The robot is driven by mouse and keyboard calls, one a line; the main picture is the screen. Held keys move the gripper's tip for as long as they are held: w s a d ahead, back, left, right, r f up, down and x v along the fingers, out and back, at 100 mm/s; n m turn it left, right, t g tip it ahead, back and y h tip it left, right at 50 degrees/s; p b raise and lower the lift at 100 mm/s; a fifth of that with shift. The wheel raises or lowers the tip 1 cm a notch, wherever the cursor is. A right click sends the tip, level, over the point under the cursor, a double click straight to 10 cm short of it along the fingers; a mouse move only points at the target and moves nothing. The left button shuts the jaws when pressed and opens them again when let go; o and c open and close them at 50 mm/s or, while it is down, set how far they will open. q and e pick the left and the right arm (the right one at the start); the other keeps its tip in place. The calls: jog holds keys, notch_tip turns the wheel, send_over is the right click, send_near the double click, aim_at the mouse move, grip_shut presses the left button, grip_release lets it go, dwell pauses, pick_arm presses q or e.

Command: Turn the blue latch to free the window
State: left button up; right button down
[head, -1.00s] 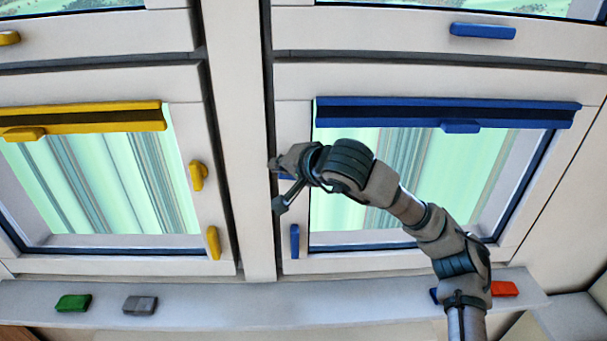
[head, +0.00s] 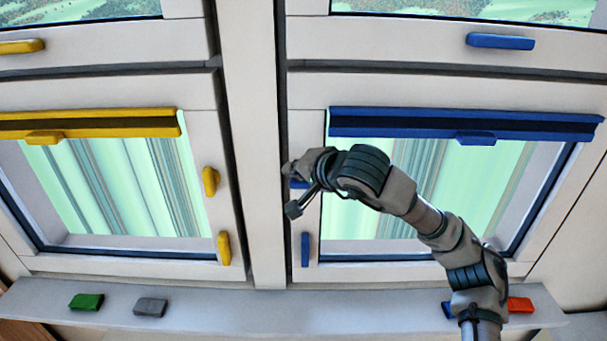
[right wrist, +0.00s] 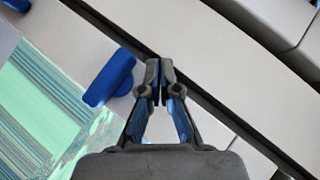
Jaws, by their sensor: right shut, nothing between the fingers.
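The blue-trimmed window (head: 312,130) fills the right half of the head view. A blue latch (head: 298,184) on its left frame is mostly hidden behind my right gripper (head: 288,169). In the right wrist view the latch (right wrist: 108,78) is a rounded blue piece just left of the fingertips (right wrist: 160,72). My right gripper is shut and empty, its fingers together. Whether a finger touches the latch I cannot tell. A second, narrow blue piece (head: 305,249) stands upright lower on the same frame. My left gripper is out of view.
A yellow-trimmed window with a yellow latch (head: 210,181) is on the left, past the pale post (head: 255,150). Blue (head: 465,132) and yellow (head: 90,125) rails cross the windows. The sill (head: 230,308) holds green (head: 86,301), grey (head: 150,307) and red (head: 520,305) blocks.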

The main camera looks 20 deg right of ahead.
jog(key=r, duration=0.2)
jog(key=r+p, duration=0.1)
jog(key=shift+s+d+r, duration=0.25)
jog(key=shift+d+r, duration=0.1)
jog(key=shift+r, duration=0.05)
pick_arm(q)
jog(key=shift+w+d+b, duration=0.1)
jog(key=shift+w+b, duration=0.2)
jog(key=shift+b, duration=0.6)
pick_arm(e)
jog(key=s+a+r, duration=0.2)
jog(key=s+r, duration=0.3)
jog(key=s, duration=0.1)
jog(key=shift+a+r, duration=0.25)
jog(key=shift+r, duration=0.15)
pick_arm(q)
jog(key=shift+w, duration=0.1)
pick_arm(e)
jog(key=shift+w+d, duration=0.1)
jog(key=shift+d, duration=0.05)
